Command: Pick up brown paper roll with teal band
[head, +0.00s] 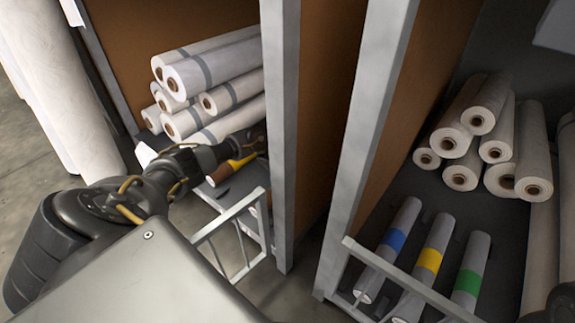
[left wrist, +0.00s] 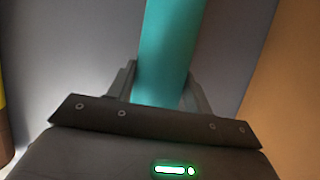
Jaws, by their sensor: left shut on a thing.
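In the left wrist view, the teal band of the paper roll (left wrist: 166,45) fills the space between the two fingers of my left gripper (left wrist: 160,78). The gripper is shut on the roll at the band; the roll's brown ends are out of this view. In the head view my left arm reaches into the left bay, and the grey upright post hides its gripper end and the teal band. A brown roll with a yellow band (head: 238,165) lies just below my wrist there. My right gripper is not in view.
White rolls with grey bands (head: 205,72) are stacked behind my left wrist. A grey post (head: 283,130) and a low rail (head: 232,212) bound the bay. Beyond brown panels, the right bay holds plain rolls (head: 478,120) and rolls with blue, yellow (head: 436,240) and green bands.

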